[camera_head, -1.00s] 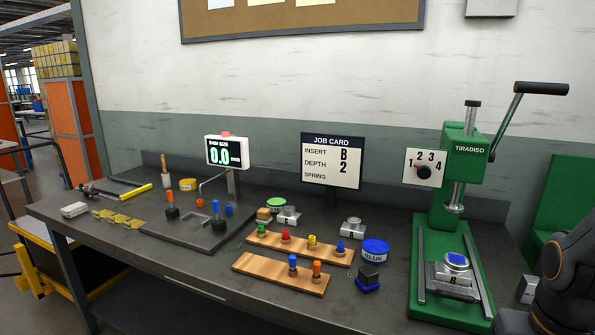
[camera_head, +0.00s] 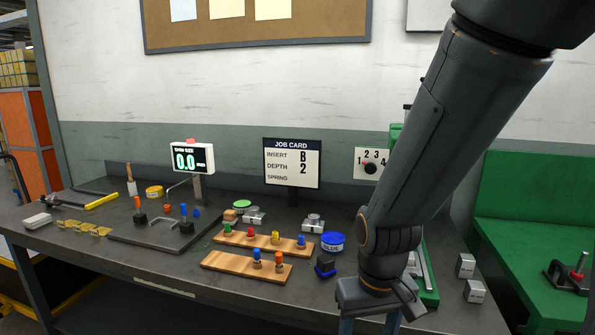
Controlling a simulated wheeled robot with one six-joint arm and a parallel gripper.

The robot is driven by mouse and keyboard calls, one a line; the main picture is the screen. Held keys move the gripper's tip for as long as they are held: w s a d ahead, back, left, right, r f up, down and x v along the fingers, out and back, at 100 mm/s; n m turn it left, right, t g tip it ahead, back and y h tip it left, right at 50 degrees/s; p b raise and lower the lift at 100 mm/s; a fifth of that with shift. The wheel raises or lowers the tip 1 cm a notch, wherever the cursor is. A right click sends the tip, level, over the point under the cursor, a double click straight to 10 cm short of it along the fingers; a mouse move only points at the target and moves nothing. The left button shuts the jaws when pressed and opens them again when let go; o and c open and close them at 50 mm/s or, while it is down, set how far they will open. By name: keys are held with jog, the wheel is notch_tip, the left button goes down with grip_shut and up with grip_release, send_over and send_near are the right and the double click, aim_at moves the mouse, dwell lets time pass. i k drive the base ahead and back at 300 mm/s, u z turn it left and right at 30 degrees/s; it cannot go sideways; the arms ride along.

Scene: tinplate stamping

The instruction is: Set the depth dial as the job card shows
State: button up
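The job card (camera_head: 292,164) stands upright at the back of the bench and reads INSERT B, DEPTH 2, with SPRING blank. The depth dial is a black knob (camera_head: 371,170) on a white plate (camera_head: 360,153) numbered 1 to 4, right of the card on the green press (camera_head: 396,132). The knob carries a small red mark, but its exact setting is too small to tell. My arm hides most of the press. My gripper (camera_head: 369,328) points down at the bottom edge, in front of and below the dial. Its fingers stand apart, and their tips are cut off.
Wooden peg racks (camera_head: 246,264), a blue tin (camera_head: 332,243) and a dark block with a blue base (camera_head: 325,267) lie left of my gripper. A display reading 0.0 (camera_head: 193,158) stands further left. Grey blocks (camera_head: 474,291) sit at the right.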

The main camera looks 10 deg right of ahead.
aim_at(370, 169)
jog(key=u, duration=0.55)
jog(key=k, duration=1.25)
jog(key=u, duration=0.75)
jog(key=i, duration=1.25)
jog(key=z, duration=1.05)
jog(key=i, duration=0.55)
jog(key=z, duration=0.5)
